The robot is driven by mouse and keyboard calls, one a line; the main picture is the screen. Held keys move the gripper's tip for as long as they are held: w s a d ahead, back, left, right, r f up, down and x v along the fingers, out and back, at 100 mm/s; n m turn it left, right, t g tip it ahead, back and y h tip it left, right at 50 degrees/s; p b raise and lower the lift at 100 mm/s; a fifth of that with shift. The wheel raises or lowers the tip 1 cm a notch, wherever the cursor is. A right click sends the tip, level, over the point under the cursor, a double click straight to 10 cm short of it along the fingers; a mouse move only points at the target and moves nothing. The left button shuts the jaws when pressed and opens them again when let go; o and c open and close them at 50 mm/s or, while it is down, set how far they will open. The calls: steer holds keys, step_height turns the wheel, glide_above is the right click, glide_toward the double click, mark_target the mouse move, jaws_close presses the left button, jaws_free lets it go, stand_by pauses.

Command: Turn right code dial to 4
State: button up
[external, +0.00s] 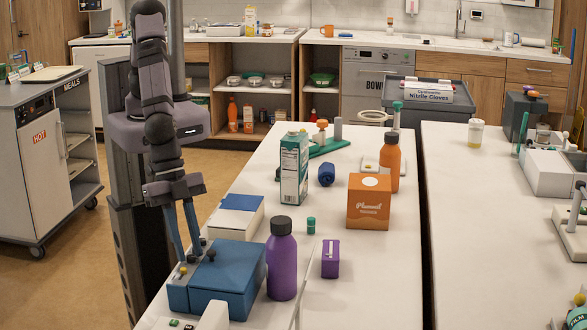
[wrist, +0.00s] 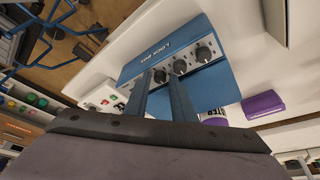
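The blue lock box (external: 232,275) stands at the near left end of the white table. In the wrist view its face (wrist: 150,62) carries "LOCK BOX" lettering and a row of black dials: a left dial (wrist: 160,76), a middle dial (wrist: 180,67) and a right dial (wrist: 203,54). The numbers are too small to read. My gripper (external: 191,257) points down over the dials. In the wrist view its fingers (wrist: 161,75) are apart, with the left dial showing between their tips. I cannot tell whether they touch it. The right dial is clear of the fingers.
A purple bottle (external: 282,262) stands close right of the box. A blue-and-white box (external: 237,217) is behind it. A purple box (external: 331,258), an orange box (external: 369,202) and a carton (external: 294,168) stand farther off. The front right of the table is mostly clear.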

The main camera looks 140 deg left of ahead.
steer(key=shift+c, duration=0.2)
jaws_close()
steer(key=shift+r+p, duration=0.1)
steer(key=shift+p, duration=0.2)
steer(key=shift+r+m+p, duration=0.2)
steer(key=shift+m+p, duration=0.2)
steer(key=shift+p, duration=1.15)
steer(key=shift+f+m+h+p, duration=0.25)
steer(key=shift+m+h+p, duration=0.05)
steer(key=shift+m+p, duration=0.1)
